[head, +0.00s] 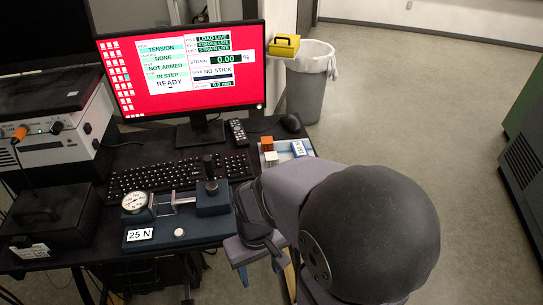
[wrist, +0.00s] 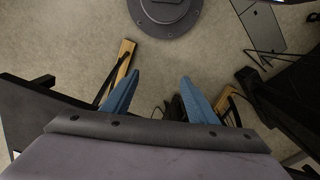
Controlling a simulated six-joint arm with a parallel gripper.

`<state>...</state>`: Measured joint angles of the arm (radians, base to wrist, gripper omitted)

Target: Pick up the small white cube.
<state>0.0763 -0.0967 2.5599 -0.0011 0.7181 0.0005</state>
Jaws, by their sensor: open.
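The small white cube (head: 271,158) appears to sit in a shallow tray (head: 312,151) at the right end of the desk in the head view, just in front of an orange cube (head: 267,143). A white-and-blue block (head: 299,148) is to its right. My gripper (wrist: 160,78) shows in the wrist view with its two blue fingers apart and nothing between them. It points down over the floor. In the head view it is mostly hidden by my arm, low near the desk's front right edge, apart from the cube. The cube is not visible in the wrist view.
A tester with a round dial (head: 134,201) and a "25 N" label stands at the desk's front. A keyboard (head: 180,174), remote (head: 238,132), mouse (head: 290,123) and monitor (head: 180,70) are behind. A bin (head: 308,85) stands beyond; open floor is to the right.

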